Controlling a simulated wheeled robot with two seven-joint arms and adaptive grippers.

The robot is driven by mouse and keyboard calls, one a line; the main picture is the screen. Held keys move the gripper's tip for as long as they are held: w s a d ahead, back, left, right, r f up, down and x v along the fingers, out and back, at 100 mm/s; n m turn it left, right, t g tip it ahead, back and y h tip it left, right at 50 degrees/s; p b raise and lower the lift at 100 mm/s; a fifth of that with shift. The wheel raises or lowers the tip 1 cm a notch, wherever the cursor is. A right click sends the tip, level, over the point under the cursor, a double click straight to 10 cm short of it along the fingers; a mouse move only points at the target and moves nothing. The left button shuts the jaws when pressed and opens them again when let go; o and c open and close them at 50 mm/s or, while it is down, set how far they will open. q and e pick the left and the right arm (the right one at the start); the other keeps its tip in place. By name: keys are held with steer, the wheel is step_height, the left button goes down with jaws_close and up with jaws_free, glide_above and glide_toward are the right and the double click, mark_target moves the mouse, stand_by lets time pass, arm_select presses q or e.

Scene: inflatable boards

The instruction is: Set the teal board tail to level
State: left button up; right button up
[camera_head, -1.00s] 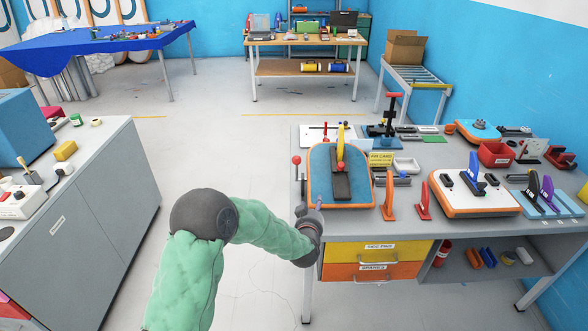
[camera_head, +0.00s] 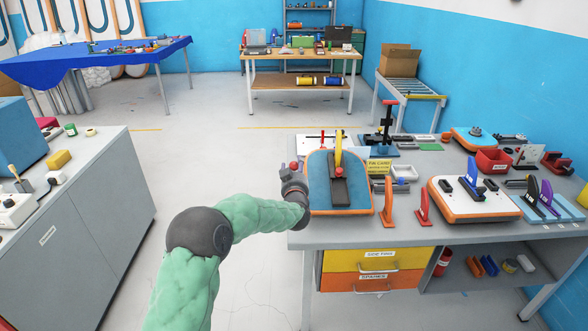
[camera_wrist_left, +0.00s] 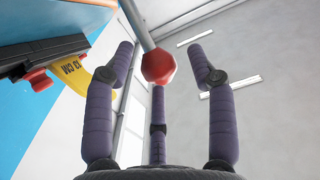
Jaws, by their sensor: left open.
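The teal board (camera_head: 320,195) with an orange rim lies at the left end of the workbench. A dark block and a yellow gauge (camera_head: 338,148) sit on it; the gauge, marked "13 CM", also shows in the wrist view (camera_wrist_left: 103,74). A red ball knob (camera_wrist_left: 158,66) on a grey rod stands beside the board; in the head view the knob (camera_head: 294,166) is just beyond my left gripper. My left gripper (camera_head: 290,176) is at the bench's left edge, its purple fingers spread open. In the wrist view the knob appears between the fingertips, with no clear contact. My right gripper is not in view.
An orange upright clamp (camera_head: 387,203) and a red one (camera_head: 422,205) stand right of the board. A white board (camera_head: 455,200) lies farther right. A grey cabinet (camera_head: 85,220) stands at the left, with open floor between it and the bench.

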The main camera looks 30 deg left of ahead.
arm_select(q)
steer(key=shift+x, duration=0.85)
